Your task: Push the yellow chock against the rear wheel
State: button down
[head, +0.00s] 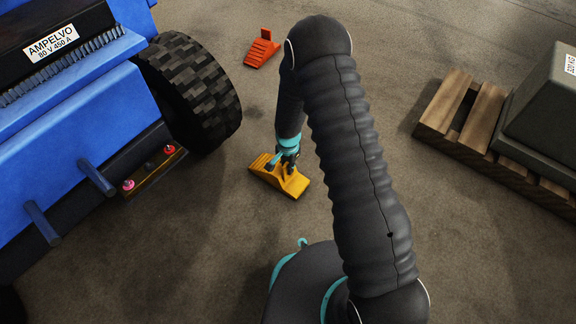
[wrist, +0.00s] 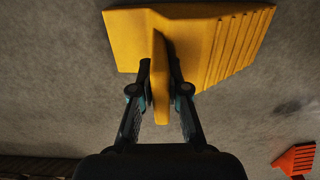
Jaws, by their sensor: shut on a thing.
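The yellow chock (head: 294,184) is on the concrete floor, to the right of and apart from the large black rear wheel (head: 190,92) of the blue vehicle. Its stepped ramp faces up and left, towards the wheel side. In the wrist view the chock (wrist: 205,38) fills the top, with its ribbed ramp to the right. My gripper (head: 287,162) is at the chock from above. In the wrist view my gripper (wrist: 160,75) is shut on the chock's upright yellow fin, one finger on each side. The wheel does not show in the wrist view.
An orange chock (head: 261,50) stands on the floor behind the wheel; it also shows in the wrist view (wrist: 297,158). A wooden pallet (head: 463,118) with a dark grey block (head: 545,115) is at the right. Bare floor lies between yellow chock and wheel.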

jog(key=shift+f+b, duration=0.35)
jog(key=shift+b, duration=0.05)
dwell(0.4)
jog(key=c, duration=1.1)
grip_release()
